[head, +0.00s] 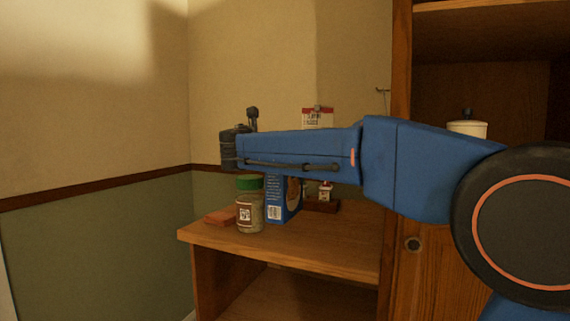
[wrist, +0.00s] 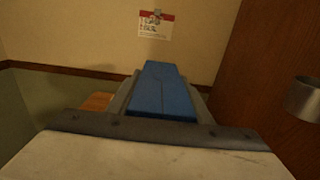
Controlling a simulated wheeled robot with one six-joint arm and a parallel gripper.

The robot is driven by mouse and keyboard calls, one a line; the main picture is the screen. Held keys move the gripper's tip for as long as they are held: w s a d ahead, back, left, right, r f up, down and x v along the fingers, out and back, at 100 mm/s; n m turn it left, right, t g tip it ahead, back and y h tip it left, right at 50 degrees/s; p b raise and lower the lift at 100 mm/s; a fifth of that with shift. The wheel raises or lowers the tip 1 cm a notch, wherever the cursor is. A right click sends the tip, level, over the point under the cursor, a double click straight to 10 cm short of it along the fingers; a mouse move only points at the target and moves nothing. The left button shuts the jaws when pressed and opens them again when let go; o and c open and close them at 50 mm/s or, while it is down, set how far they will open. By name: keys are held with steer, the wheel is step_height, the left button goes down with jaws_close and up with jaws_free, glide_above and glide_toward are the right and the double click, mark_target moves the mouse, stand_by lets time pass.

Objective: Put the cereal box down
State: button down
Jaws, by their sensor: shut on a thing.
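The cereal box (head: 272,207) is blue with a white label panel and a barcode on its side. In the head view it stands upright over the wooden counter (head: 335,238), its top hidden behind my arm. I cannot tell whether its base touches the counter. In the wrist view the cereal box (wrist: 168,95) shows as a plain blue top between grey fingers. My gripper (wrist: 162,82) is shut on it. In the head view the fingers are hidden by the arm.
A jar with a green lid (head: 249,212) stands just left of the box, with a flat reddish block (head: 219,216) beyond. A small bottle (head: 325,192) sits behind on a dark wooden base (head: 322,206). Counter to the front right is clear. A wooden cabinet (head: 401,60) rises at right.

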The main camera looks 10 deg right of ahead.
steer(key=shift+f, duration=2.15)
steer(key=c, duration=1.3)
jaws_free()
steer(key=shift+f, duration=0.15)
steer(key=shift+c, duration=0.2)
steer(key=o, duration=0.4)
